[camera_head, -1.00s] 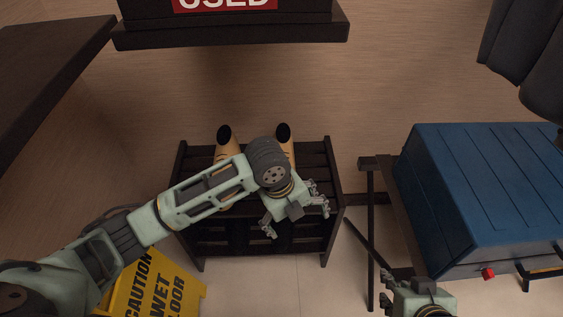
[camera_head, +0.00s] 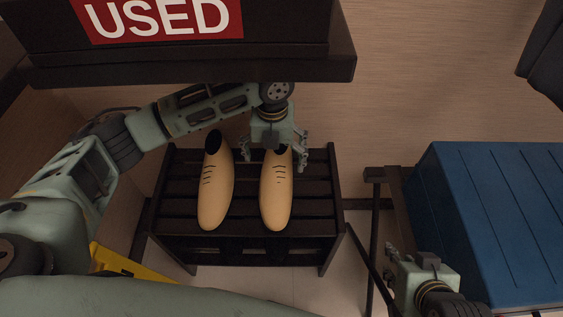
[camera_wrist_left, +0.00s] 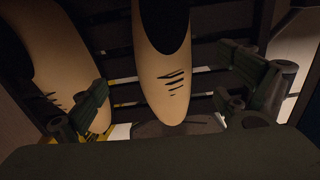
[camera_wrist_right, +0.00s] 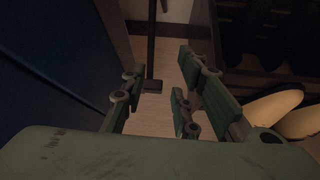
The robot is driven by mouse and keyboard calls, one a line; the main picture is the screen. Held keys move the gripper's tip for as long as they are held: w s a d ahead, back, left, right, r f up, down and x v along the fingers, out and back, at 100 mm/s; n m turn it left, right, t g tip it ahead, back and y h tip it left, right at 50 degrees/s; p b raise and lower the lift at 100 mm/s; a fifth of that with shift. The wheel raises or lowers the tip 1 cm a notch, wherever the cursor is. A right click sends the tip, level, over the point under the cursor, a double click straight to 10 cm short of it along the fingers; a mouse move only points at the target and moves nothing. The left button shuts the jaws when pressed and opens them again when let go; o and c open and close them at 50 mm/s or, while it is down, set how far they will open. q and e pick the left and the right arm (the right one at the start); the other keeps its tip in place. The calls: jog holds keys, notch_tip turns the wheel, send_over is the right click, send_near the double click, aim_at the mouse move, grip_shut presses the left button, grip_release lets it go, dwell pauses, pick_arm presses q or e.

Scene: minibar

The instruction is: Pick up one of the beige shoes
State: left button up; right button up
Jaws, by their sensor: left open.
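Two beige shoes stand side by side on a dark slatted rack in the head view: the left shoe (camera_head: 215,190) and the right shoe (camera_head: 275,195). My left gripper (camera_head: 274,158) is open at the heel end of the right shoe, with its fingers on either side of the dark opening. In the left wrist view the right shoe (camera_wrist_left: 163,75) lies between the open fingers (camera_wrist_left: 170,100), and the left shoe (camera_wrist_left: 65,60) is partly behind the left finger. My right gripper (camera_head: 405,262) is beside the blue chest; its fingers are apart and empty in the right wrist view (camera_wrist_right: 155,90).
The dark slatted rack (camera_head: 245,222) stands on the floor. A dark box with a red "USED" sign (camera_head: 165,18) overhangs my left arm. A blue chest (camera_head: 480,210) is at the right. A yellow sign (camera_head: 125,262) is at the lower left.

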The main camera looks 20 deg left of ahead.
aim_at(276, 173)
pick_arm(q)
notch_tip(276, 173, down, 2)
jog(key=shift+s+f+b, duration=0.1)
jog(key=shift+f+b, duration=0.1)
jog(key=shift+b, duration=0.15)
jog(key=f, duration=0.1)
jog(key=f+b, duration=0.1)
jog(key=f, duration=0.1)
jog(key=f+b, duration=0.1)
jog(key=shift+d+f, duration=0.25)
jog(key=shift+w+f, duration=0.2)
jog(key=shift+f, duration=0.05)
pick_arm(e)
jog(key=w+a+r+t+y, duration=0.2)
jog(key=w+a+r+t, duration=0.2)
jog(key=w+r+t, duration=0.4)
notch_tip(276, 173, up, 4)
jog(key=shift+w+a+r, duration=0.1)
jog(key=shift+w+a, duration=0.05)
jog(key=shift+w, duration=0.7)
pick_arm(q)
jog(key=shift+c, duration=0.2)
jog(key=c, duration=1.5)
jog(key=shift+c, duration=0.2)
jog(key=shift+r, duration=0.15)
